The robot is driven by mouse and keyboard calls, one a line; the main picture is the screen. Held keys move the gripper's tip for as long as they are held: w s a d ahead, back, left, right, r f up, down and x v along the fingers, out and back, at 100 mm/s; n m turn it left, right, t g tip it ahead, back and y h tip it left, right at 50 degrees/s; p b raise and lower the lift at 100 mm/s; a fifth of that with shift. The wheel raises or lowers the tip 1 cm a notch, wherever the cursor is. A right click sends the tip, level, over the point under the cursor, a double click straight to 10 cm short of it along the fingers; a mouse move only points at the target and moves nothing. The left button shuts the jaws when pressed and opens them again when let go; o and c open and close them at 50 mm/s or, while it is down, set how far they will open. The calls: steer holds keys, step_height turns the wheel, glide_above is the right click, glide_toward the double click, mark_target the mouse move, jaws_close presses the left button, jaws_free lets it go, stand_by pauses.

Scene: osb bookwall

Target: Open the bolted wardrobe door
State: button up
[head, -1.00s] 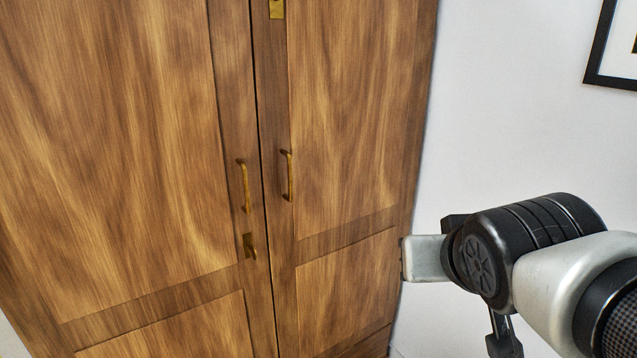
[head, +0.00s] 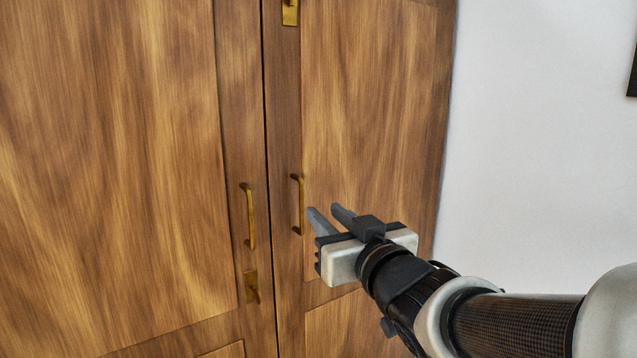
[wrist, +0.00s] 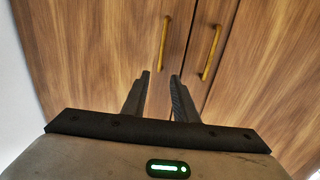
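The wooden wardrobe has a left door (head: 110,180) and a right door (head: 375,110), both closed with a thin dark seam between them. The left door has a brass bar handle (head: 250,216), and the right door has another (head: 301,206). A brass fitting (head: 290,13) sits high on the right door, cut by the frame's top. A brass plate with a small lever (head: 252,288) sits below the left handle. My gripper (head: 322,209) is open and empty, just right of the right handle. In the wrist view, the right handle (wrist: 165,42) lies beyond my open fingers (wrist: 160,76).
A white wall (head: 540,130) stands right of the wardrobe. A dark picture frame edge (head: 633,80) shows at the far right. The space in front of the doors holds only my arm.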

mark_target(303, 192)
steer(key=b+x, duration=0.1)
steer(key=x, duration=1)
steer(key=shift+w+a, duration=0.1)
steer(key=shift+w, duration=0.25)
steer(key=shift+c, duration=0.4)
jaws_close()
stand_by(0.4)
